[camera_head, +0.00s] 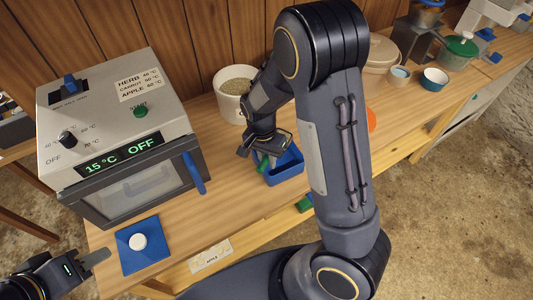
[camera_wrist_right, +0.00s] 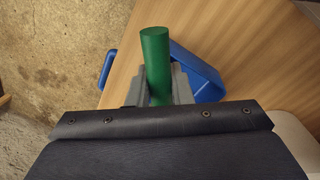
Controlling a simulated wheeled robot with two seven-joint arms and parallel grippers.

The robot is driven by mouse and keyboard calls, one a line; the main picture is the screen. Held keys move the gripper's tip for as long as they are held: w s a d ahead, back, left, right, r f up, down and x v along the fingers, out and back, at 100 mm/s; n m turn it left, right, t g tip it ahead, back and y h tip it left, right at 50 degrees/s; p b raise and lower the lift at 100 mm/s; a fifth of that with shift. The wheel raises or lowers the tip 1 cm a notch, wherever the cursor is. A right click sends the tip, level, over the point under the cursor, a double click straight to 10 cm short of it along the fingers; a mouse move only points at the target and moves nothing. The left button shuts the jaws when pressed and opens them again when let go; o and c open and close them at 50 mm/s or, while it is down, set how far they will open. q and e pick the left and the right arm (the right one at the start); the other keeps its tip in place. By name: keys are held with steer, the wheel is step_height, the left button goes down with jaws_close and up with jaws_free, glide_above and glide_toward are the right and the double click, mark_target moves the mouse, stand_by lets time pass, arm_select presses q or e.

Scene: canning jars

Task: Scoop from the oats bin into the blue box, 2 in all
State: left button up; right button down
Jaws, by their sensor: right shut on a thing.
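A white round bin (camera_head: 231,106) with a grainy, oat-like fill stands at the back of the wooden table. The blue box (camera_head: 288,172) sits in front of it, partly hidden by my right arm; it also shows in the right wrist view (camera_wrist_right: 205,72). My right gripper (camera_head: 268,154) is over the box's left side, shut on a green handle (camera_wrist_right: 156,62), taken to be the scoop's. The scoop's bowl is hidden, so I cannot tell what it holds. My left gripper (camera_head: 95,259) is at the lower left, away from the box; its opening is unclear.
A grey appliance (camera_head: 115,120) reading "15 °C OFF" stands left, its blue handle facing the work area. A blue mat (camera_head: 130,260) with a white disc lies before it. Bowls and a green-lidded pot (camera_head: 460,50) stand far right. Bare table lies left of the box.

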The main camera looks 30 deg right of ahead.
steer(key=shift+s+d+r+y, duration=0.15)
steer(key=shift+s+d+y, duration=0.05)
steer(key=shift+y, duration=0.2)
steer(key=s+d+t+y+b, duration=0.2)
steer(key=d+t+y+b, duration=0.35)
steer(key=y+b, duration=0.8)
steer(key=w+a+g+h+p, duration=0.1)
steer(key=a+g+h+p, duration=0.1)
steer(key=h+p, duration=0.2)
steer(key=a+g+h+p, duration=0.2)
steer(key=h+p, duration=0.3)
steer(key=h, duration=0.1)
steer(key=w+a+g+h+p, duration=0.1)
steer(key=a+g+h+p, duration=0.1)
steer(key=h+p, duration=0.2)
steer(key=shift+w+f+h+p, duration=0.25)
steer(key=shift+w+h+p, duration=0.05)
steer(key=shift+h, duration=0.35)
stand_by(0.6)
